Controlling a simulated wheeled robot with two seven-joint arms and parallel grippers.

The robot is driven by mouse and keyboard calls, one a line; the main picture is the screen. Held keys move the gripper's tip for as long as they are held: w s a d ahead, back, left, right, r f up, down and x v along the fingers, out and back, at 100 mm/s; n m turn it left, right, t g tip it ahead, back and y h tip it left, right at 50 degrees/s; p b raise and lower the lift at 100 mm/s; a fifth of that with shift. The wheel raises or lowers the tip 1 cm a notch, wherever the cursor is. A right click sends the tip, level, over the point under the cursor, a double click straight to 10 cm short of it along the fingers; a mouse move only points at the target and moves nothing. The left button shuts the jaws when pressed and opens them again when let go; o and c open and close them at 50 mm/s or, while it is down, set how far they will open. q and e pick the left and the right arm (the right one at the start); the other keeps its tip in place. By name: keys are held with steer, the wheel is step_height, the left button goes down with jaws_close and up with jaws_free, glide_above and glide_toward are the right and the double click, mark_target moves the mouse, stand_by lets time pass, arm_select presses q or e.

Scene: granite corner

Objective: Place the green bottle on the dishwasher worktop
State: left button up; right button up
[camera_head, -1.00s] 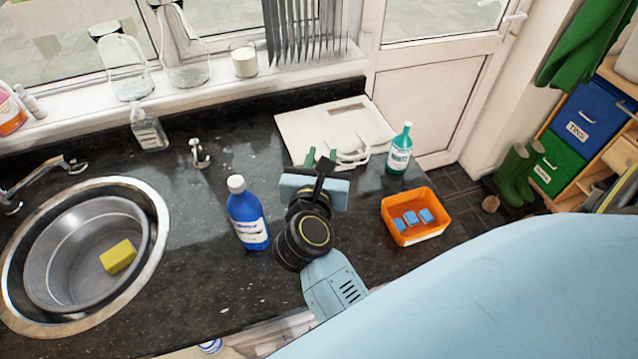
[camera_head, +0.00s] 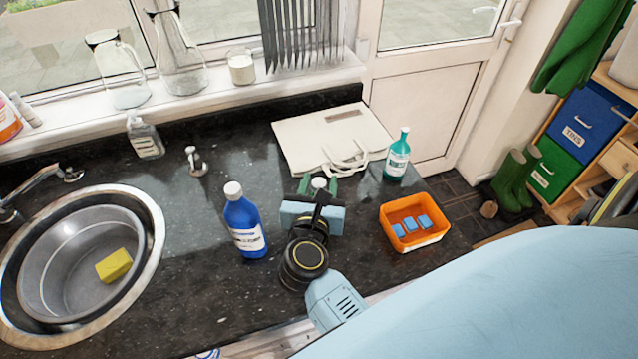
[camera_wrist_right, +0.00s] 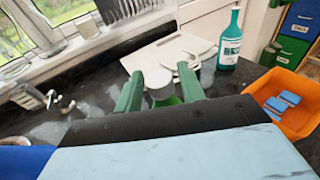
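A green bottle with a white cap (camera_head: 318,183) is mostly hidden behind my right gripper (camera_head: 318,188). In the right wrist view its cap (camera_wrist_right: 162,88) and a bit of green body show between the two green fingers. The fingers stand apart with the bottle between or just beyond their tips; I see no clear grip on it. A teal-green bottle (camera_head: 397,158) with a white label stands upright at the back right of the dark worktop (camera_head: 200,290). My left gripper is out of view.
A blue bottle (camera_head: 244,225) stands left of my right gripper. An orange tub (camera_head: 418,240) with blue blocks is to its right. A pale bag (camera_head: 320,135) lies behind. The sink (camera_head: 150,220) holds a basin with a yellow sponge (camera_head: 113,265). Worktop between sink and blue bottle is clear.

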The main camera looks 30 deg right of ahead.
steer(key=shift+o, duration=0.6)
steer(key=shift+r, duration=0.25)
steer(key=f+v, duration=0.1)
steer(key=v, duration=0.6)
steer(key=shift+s+r, duration=0.2)
steer(key=shift+r, duration=0.2)
steer(key=shift+a, duration=0.15)
